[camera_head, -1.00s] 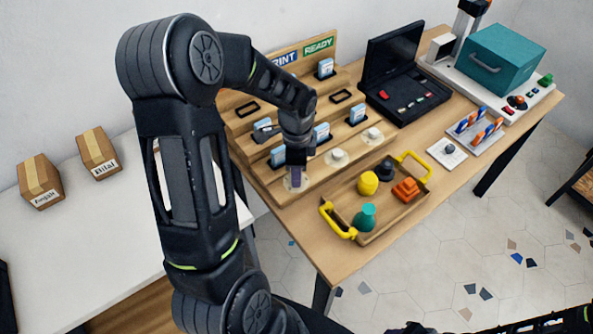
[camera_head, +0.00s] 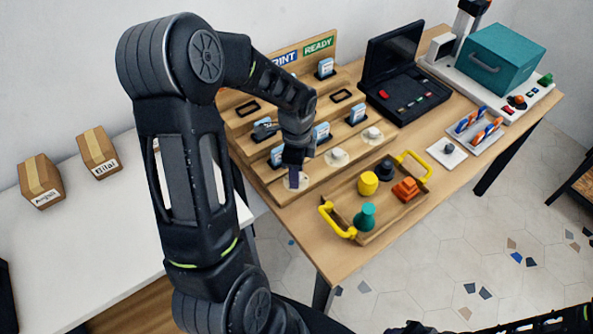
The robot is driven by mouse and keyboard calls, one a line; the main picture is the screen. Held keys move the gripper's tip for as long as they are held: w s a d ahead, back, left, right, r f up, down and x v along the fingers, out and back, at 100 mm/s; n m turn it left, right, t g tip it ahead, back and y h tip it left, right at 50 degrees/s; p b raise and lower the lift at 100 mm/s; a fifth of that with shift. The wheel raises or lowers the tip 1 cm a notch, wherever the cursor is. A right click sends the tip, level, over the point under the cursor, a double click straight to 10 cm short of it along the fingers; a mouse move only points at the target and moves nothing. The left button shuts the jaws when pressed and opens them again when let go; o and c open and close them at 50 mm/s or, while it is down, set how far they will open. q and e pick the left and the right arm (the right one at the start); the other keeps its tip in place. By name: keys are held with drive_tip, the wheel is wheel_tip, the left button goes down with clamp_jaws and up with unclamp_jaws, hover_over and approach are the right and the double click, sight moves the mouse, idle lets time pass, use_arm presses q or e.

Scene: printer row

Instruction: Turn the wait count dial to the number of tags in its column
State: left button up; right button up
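A wooden stepped rack (camera_head: 312,178) stands on the table. Its front ledge bears three white round dials: a left one (camera_head: 303,182), a middle one (camera_head: 337,157) and a right one (camera_head: 373,134). My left gripper (camera_head: 294,180) points down at the left dial and largely covers its knob; I cannot tell whether the fingers touch or grip it. Blue-and-white tags stand in rack slots, including one at the left (camera_head: 278,156), one in the middle (camera_head: 321,131) and one at the right (camera_head: 357,114). My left arm hides the rack's left part and any label there. My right gripper is out of view.
Signs reading READY (camera_head: 319,43) and partly hidden PRINT (camera_head: 284,58) top the rack. A wooden tray (camera_head: 380,222) with yellow handles and colored pieces lies right of the left dial. A black laptop-like device (camera_head: 405,100) and a teal box (camera_head: 495,58) stand farther right.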

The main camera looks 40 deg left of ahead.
use_arm(q)
drive_tip(key=shift+o, duration=0.8)
drive_tip(key=shift+r, duration=0.1)
wheel_tip(320, 180, up, 8)
drive_tip(key=shift+f, duration=0.2)
